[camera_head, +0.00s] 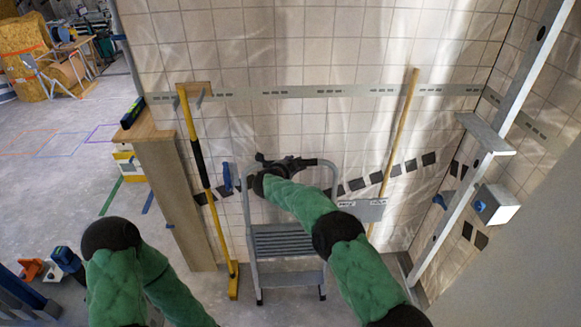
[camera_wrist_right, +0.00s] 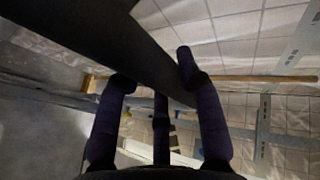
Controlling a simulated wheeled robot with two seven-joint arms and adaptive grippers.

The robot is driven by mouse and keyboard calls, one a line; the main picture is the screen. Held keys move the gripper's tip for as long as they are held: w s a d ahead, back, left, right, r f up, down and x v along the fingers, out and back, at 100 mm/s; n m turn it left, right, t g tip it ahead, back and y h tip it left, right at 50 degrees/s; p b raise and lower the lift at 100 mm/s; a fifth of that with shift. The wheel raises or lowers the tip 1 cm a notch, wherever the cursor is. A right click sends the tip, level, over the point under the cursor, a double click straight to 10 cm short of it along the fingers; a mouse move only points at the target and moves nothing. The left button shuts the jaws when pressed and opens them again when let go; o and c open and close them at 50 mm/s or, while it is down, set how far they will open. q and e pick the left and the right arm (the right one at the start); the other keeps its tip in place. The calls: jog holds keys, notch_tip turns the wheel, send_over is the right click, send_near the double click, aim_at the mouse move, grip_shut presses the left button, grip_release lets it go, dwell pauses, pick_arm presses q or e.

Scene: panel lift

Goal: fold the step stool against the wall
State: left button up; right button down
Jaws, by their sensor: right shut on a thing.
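The grey metal step stool (camera_head: 283,243) stands on the floor close to the tiled wall, with its ribbed step and a lower step in view. Its curved top rail is partly hidden by my right gripper (camera_head: 287,163). In the right wrist view, the dark fingers of my right gripper (camera_wrist_right: 155,85) are closed around a dark bar (camera_wrist_right: 110,45), which fits the stool's top rail. My green right arm comes in from the lower right and covers part of the stool's right side. My left arm shows at the lower left, but its gripper is not visible.
A yellow-handled broom (camera_head: 195,150) leans left of the stool beside a wooden post (camera_head: 172,190). A wooden pole (camera_head: 400,130) leans on the wall to the right. A slanted metal upright (camera_head: 490,150) stands farther right. Open floor lies at left.

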jog(key=shift+a+r, duration=0.15)
jog(key=c, duration=0.8)
grip_release()
jog(key=shift+s, duration=0.1)
jog(key=v, duration=1.1)
jog(key=shift+s+r, duration=0.15)
jog(key=shift+s, duration=0.2)
jog(key=shift+a, duration=0.1)
